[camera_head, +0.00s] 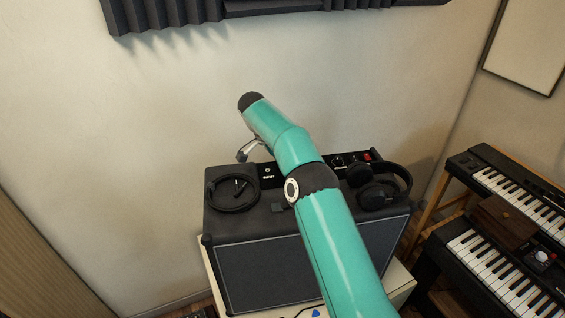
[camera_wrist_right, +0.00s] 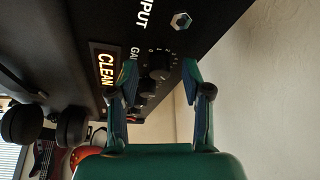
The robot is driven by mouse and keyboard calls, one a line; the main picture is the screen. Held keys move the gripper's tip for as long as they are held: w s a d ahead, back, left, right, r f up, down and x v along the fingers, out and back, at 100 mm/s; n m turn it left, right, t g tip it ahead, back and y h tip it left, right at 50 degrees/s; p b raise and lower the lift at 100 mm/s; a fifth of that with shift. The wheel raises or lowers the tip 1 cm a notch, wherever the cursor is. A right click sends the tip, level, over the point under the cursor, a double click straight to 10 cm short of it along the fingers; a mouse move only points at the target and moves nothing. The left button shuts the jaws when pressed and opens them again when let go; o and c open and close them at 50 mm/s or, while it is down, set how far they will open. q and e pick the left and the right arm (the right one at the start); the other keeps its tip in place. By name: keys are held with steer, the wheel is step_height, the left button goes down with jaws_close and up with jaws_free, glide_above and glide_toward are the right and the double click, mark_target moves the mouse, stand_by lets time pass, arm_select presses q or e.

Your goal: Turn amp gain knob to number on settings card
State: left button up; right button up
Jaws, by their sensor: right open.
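The black amp (camera_head: 262,223) stands with its control panel along the top rear. In the right wrist view the panel shows sideways, with the words INPUT and GAI and a CLEAN label (camera_wrist_right: 104,67). The black gain knob (camera_wrist_right: 158,62) has a printed number scale beside it. My right gripper (camera_wrist_right: 160,72) is open, its two fingertips on either side of the gain knob with gaps showing; contact is not seen. In the head view only part of my right gripper (camera_head: 247,150) shows beyond the panel's left end. I cannot make out a settings card. My left gripper is not in view.
A coiled black cable (camera_head: 235,194) lies on the amp's top left, and black headphones (camera_head: 384,186) lie at its right. A red switch (camera_head: 367,156) is at the panel's right end. Keyboards (camera_head: 515,192) stand at the right. The wall is close behind.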

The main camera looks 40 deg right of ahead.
steer(key=shift+v, duration=2.2)
steer(key=shift+w+a+r, duration=0.1)
steer(key=shift+w+a, duration=0.05)
steer(key=shift+a, duration=0.25)
steer(key=a, duration=0.3)
steer(key=w+a, duration=0.1)
steer(key=a, duration=0.3)
steer(key=w+a, duration=0.1)
steer(key=a, duration=0.3)
steer(key=shift+w+a, duration=0.1)
steer(key=shift+w, duration=0.05)
